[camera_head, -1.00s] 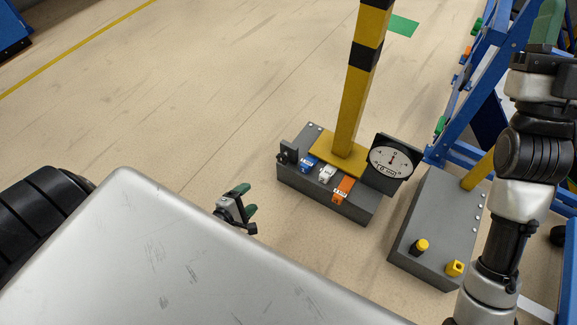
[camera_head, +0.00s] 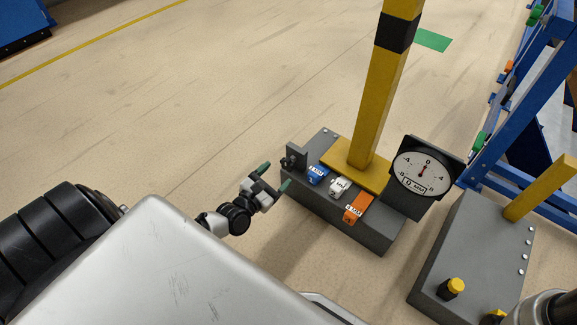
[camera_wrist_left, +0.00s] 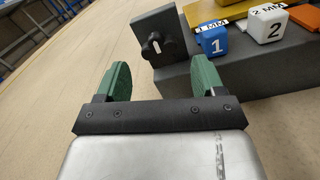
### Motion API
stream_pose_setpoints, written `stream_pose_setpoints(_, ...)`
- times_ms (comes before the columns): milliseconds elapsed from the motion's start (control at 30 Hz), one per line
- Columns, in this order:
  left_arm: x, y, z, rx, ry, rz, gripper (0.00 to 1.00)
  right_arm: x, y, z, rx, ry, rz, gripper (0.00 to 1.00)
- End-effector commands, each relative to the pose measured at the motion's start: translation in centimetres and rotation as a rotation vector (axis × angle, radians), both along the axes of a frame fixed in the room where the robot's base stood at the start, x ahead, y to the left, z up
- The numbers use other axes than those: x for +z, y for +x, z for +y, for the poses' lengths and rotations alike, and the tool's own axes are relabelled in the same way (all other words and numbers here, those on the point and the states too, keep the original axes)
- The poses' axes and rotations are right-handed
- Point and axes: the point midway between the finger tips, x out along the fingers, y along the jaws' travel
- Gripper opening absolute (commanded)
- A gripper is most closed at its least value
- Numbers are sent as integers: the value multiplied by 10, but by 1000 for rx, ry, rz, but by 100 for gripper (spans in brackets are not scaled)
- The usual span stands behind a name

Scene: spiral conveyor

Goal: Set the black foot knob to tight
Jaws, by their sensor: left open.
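The black foot knob (camera_head: 289,161) sits on an upright dark plate at the left end of a grey foot block (camera_head: 335,225). In the left wrist view the knob (camera_wrist_left: 156,46) is a dark lobed shape with a pale vertical mark at its middle. My left gripper (camera_head: 275,176) is open and empty, with green fingertips, just left of and in front of the block. In the left wrist view its fingers (camera_wrist_left: 160,82) stand apart, with the knob beyond and between them; they appear not to touch it. My right gripper is out of view.
Blue (camera_head: 317,175), white (camera_head: 339,187) and orange (camera_head: 357,208) numbered blocks sit on the foot block beside a yellow post (camera_head: 380,100). A dial gauge (camera_head: 424,170) stands at its right. A second grey block (camera_head: 470,250) with yellow-topped knobs is farther right. Floor at left is clear.

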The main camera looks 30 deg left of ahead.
Motion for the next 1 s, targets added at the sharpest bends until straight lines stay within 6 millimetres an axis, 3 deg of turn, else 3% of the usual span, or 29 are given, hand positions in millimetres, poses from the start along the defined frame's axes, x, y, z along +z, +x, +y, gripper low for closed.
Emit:
stream_pose_setpoints(100, -4, 24, -2, 2, 1, -4, 69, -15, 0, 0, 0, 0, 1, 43)
stream_pose_setpoints(300, -3, 51, -4, 2, 0, -1, 69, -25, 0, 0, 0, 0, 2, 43)
stream_pose_setpoints(700, 0, 59, -5, 0, 2, 1, 69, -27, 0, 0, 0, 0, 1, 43)
stream_pose_setpoints(767, 0, 59, -5, 0, 2, 1, 63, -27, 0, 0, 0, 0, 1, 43)
stream_pose_setpoints(1000, -1, 59, -4, 0, 2, 1, 26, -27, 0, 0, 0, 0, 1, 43)
